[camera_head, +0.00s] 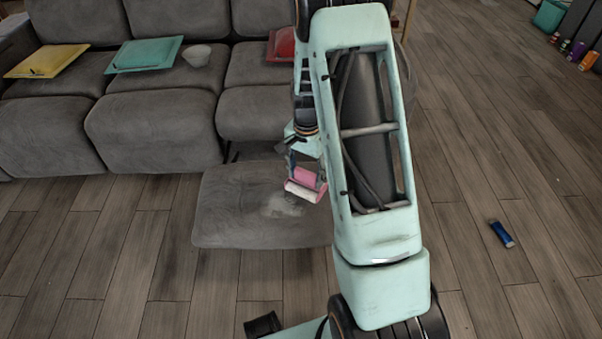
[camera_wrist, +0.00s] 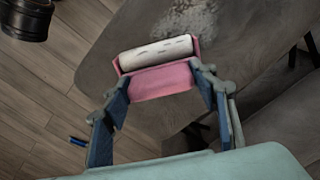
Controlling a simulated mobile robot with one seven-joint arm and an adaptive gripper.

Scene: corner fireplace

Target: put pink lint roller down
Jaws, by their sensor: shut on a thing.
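The pink lint roller (camera_head: 305,186) has a pink body and a white roll. It is at my gripper (camera_head: 306,165), over the grey extended footrest (camera_head: 225,215) of the sofa. In the wrist view the lint roller (camera_wrist: 160,68) lies across the fingertips, and my gripper (camera_wrist: 163,100) is shut on its pink part. The white roll faces away from the palm. I cannot tell whether the roller touches the footrest. A pale dusty patch marks the footrest beside it.
A blue object (camera_head: 501,233) lies on the wooden floor at right. Several small cans stand at the far right.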

